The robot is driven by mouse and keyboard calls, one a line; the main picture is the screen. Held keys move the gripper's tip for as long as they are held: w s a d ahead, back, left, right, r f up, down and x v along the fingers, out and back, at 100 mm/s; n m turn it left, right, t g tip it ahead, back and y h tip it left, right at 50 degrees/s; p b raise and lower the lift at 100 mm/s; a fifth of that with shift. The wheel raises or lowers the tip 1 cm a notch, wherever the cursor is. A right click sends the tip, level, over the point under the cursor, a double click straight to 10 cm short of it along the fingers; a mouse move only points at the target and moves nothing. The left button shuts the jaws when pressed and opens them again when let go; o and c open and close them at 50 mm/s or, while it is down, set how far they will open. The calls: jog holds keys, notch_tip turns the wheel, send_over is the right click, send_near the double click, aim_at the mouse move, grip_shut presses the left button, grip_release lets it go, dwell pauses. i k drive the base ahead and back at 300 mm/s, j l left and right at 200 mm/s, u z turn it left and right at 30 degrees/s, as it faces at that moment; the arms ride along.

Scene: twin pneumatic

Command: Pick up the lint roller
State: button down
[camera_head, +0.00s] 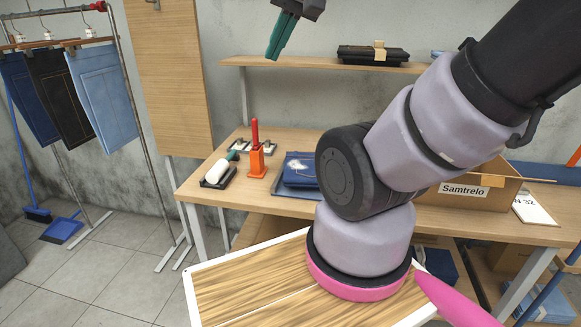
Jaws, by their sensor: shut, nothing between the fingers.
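The lint roller (216,170), a white cylinder with a teal handle, lies on a small black holder (222,184) at the left end of the wooden workbench (281,148). The handle points away to the upper right. My gripper (272,57) hangs at the top of the view, above and to the right of the roller and well apart from it. Its teal fingers are together, with nothing visible between them.
An orange stand with an upright red piece (256,150) is right beside the roller. A dark blue folded cloth (300,172) lies farther right. A wall shelf (300,65) is behind my gripper. My arm hides the bench's middle. A cardboard box (455,205) stands right.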

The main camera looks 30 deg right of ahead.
aim_at(215, 173)
jog(key=i+j+z, duration=0.1)
jog(key=i+j, duration=0.75)
